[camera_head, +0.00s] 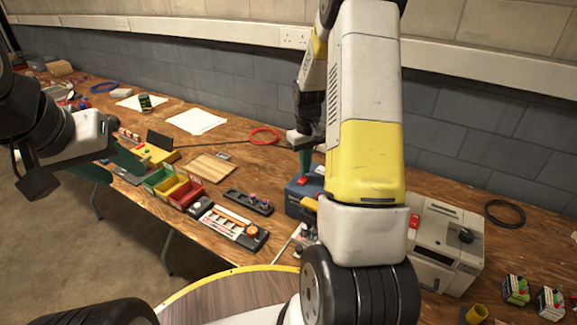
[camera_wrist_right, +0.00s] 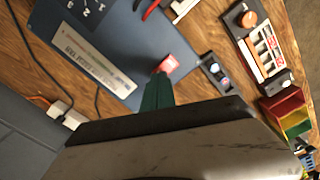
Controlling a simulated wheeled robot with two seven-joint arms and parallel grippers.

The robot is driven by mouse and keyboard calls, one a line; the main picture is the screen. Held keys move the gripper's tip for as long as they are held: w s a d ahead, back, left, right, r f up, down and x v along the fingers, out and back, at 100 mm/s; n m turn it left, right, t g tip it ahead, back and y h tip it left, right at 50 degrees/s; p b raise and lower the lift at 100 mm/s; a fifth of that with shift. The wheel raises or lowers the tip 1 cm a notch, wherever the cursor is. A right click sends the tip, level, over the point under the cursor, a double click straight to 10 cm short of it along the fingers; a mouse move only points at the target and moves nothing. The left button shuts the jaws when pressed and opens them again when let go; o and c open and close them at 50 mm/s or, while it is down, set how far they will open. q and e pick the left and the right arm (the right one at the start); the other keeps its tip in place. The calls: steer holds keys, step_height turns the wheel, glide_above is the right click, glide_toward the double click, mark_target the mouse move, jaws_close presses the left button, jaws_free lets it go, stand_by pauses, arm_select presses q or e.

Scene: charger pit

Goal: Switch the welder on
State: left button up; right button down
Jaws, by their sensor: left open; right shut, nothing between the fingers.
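A blue machine (camera_head: 296,208), apparently the welder, stands on the bench, partly hidden behind my right arm. In the right wrist view its blue panel (camera_wrist_right: 105,45) carries a pale label, too blurred to read, a dial scale in the corner and a red rocker switch (camera_wrist_right: 167,65). My right gripper (camera_head: 304,168) is shut and empty, pointing down over this panel. Its teal fingertips (camera_wrist_right: 160,78) are right at the red switch; I cannot tell whether they touch it. My left gripper (camera_head: 123,158) is open at the left, away from the machine.
A white-grey machine (camera_head: 447,250) with its own red switch and black knob stands to the right. A wall closes the bench behind.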

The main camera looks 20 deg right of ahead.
mark_target(305, 176)
steer(key=shift+f, duration=1)
stand_by(0.4)
steer(key=shift+r, duration=3.55)
